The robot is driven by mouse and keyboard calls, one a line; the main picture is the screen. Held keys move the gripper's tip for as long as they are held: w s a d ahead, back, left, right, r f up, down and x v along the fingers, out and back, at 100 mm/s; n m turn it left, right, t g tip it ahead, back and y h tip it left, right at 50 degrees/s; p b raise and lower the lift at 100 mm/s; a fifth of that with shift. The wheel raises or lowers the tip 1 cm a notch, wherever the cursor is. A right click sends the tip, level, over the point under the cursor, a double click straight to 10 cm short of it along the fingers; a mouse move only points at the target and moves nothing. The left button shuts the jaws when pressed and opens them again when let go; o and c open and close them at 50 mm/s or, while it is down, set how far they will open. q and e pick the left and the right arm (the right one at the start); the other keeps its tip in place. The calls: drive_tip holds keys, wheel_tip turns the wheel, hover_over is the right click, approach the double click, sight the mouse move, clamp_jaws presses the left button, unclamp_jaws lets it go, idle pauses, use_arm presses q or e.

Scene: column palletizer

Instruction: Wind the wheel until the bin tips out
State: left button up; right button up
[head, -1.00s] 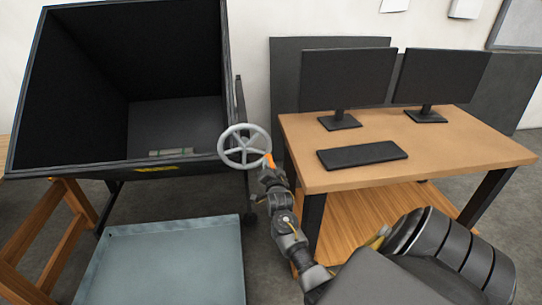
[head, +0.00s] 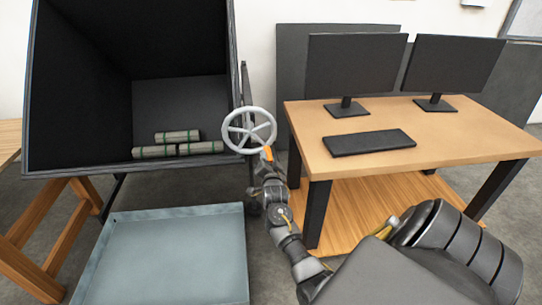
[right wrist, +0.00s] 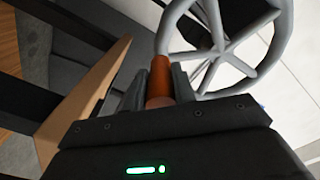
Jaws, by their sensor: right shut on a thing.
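The black bin (head: 80,90) stands at the left in the head view, its open mouth tilted toward me. Several grey rolls with green bands (head: 200,147) lie inside, near its front lip. The grey spoked wheel (head: 249,130) is at the bin's right side; it also shows in the right wrist view (right wrist: 225,48). Its orange handle (right wrist: 159,82) is at the wheel's lower right in the head view. My right gripper (head: 267,158) is shut on this handle, with a finger on each side in the right wrist view. My left gripper is out of view.
A shallow blue-grey tray (head: 170,260) lies below and in front of the bin. A wooden desk (head: 440,145) with two monitors (head: 355,68) and a keyboard (head: 368,142) stands to the right of the wheel, close to my right arm. A wooden trestle (head: 40,220) is at the left.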

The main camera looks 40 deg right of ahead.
drive_tip(key=w+a+f+b, duration=0.2)
drive_tip(key=w+a+f, duration=0.1)
drive_tip(key=a, duration=0.1)
drive_tip(key=shift+a, duration=0.15)
drive_tip(key=shift+w+a+b, duration=0.4)
drive_tip(key=shift+a+b, duration=0.05)
clamp_jaws()
drive_tip(key=shift+w+a+r, duration=0.1)
drive_tip(key=shift+w+a, duration=0.3)
drive_tip(key=shift+w, duration=0.05)
drive_tip(key=shift+w+a+b, duration=0.8)
drive_tip(key=shift+w+a, duration=0.7)
drive_tip(key=shift+a, duration=0.3)
